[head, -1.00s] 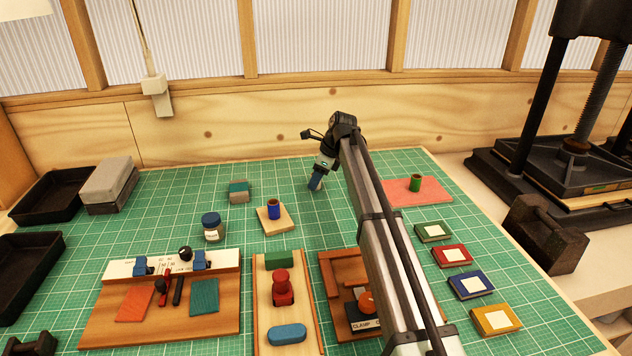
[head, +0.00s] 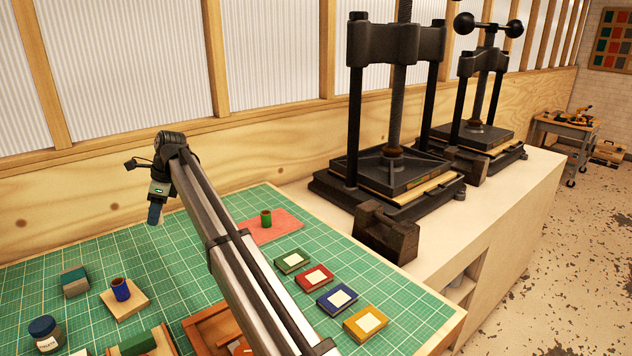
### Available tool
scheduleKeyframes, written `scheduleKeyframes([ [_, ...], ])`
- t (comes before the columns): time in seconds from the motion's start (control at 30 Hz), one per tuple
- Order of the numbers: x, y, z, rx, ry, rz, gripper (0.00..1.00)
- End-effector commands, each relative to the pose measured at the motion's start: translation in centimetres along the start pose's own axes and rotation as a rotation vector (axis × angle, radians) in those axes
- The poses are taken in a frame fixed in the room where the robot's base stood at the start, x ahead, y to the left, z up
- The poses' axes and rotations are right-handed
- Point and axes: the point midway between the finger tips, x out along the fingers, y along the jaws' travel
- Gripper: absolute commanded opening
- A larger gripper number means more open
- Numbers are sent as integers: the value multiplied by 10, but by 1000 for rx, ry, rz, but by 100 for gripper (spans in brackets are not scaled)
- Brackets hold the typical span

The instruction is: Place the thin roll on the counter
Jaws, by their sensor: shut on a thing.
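My gripper (head: 154,204) hangs over the green cutting mat (head: 190,260) near its back edge, close to the wooden wall. It is shut on a slim dark-blue roll (head: 154,214) that points down, apparently clear of the mat. The fingers and most of the roll are small and hard to make out. The pale counter (head: 520,205) runs along the right, beyond the mat. A green roll (head: 266,218) stands on a pink pad (head: 287,223), right of my gripper. A wider blue roll (head: 121,290) stands on a wooden block (head: 134,304), nearer to me.
Two black presses (head: 395,170) (head: 480,130) and a dark metal weight (head: 386,232) stand on the counter. Several coloured boxes (head: 338,299) lie on the mat. A jar (head: 45,333) is at lower left. The counter's front strip is bare.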

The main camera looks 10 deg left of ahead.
Motion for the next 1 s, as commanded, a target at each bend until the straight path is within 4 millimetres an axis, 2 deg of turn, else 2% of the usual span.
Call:
scheduleKeyframes([
  [0.17,-10,-1,4,-1,-1,-1,10],
  [0.43,-50,-1,21,-1,-1,-2,10],
  [0.67,-64,-13,-25,81,4,-32,10],
  [0.77,-74,-20,-50,129,6,-52,10],
  [0.87,-88,-28,-83,190,9,-77,10],
  [1.0,-110,-37,-137,292,13,-118,10],
])
